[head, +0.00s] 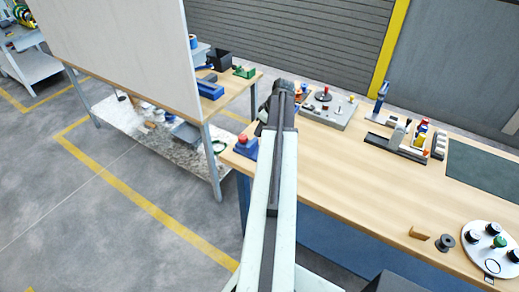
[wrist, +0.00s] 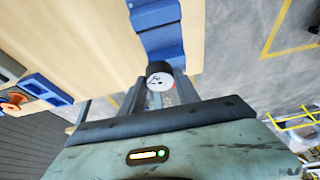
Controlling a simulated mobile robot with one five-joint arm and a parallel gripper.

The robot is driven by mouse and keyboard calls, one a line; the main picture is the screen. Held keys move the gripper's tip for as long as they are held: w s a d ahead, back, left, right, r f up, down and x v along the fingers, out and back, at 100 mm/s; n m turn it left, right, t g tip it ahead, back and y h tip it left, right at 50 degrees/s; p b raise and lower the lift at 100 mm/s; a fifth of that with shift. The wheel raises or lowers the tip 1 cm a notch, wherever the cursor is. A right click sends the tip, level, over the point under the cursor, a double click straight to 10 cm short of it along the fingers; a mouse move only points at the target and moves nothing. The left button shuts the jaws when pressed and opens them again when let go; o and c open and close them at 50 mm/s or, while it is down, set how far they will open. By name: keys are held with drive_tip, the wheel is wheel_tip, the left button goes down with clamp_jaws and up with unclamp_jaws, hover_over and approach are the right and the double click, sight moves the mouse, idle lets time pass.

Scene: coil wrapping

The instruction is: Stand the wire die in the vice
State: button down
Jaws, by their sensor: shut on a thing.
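The wire die, a short black cylinder with a pale marked face (wrist: 159,80), sits between the fingers of my gripper (wrist: 160,92) in the wrist view. My gripper is shut on it. The blue vice (wrist: 158,35) lies just beyond the die in the wrist view, by the table edge. The die covers the vice's near end, and I cannot tell whether they touch. In the head view the blue vice (head: 245,147) with a red part on top stands at the table's left end. My arm hides the die there.
The wooden workbench (head: 350,170) has a clear middle. A grey plate with knobs (head: 330,108) is at its back, and a dark rack with coloured parts (head: 400,140) stands right of it. A white round tray (head: 492,250) is at front right. A large white panel (head: 120,50) stands at left.

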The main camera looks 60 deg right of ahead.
drive_tip(key=a, duration=0.2)
drive_tip(key=b, duration=1.1)
approach(255, 149)
drive_tip(key=f, duration=0.5)
drive_tip(key=shift+s+a+f, duration=0.1)
drive_tip(key=shift+a+f, duration=0.2)
drive_tip(key=shift+a, duration=0.05)
drive_tip(key=shift+r+p, duration=0.25)
drive_tip(key=shift+p, duration=0.2)
drive_tip(key=shift+f, duration=0.2)
drive_tip(key=c, duration=0.9)
unclamp_jaws()
drive_tip(key=shift+r, duration=0.15)
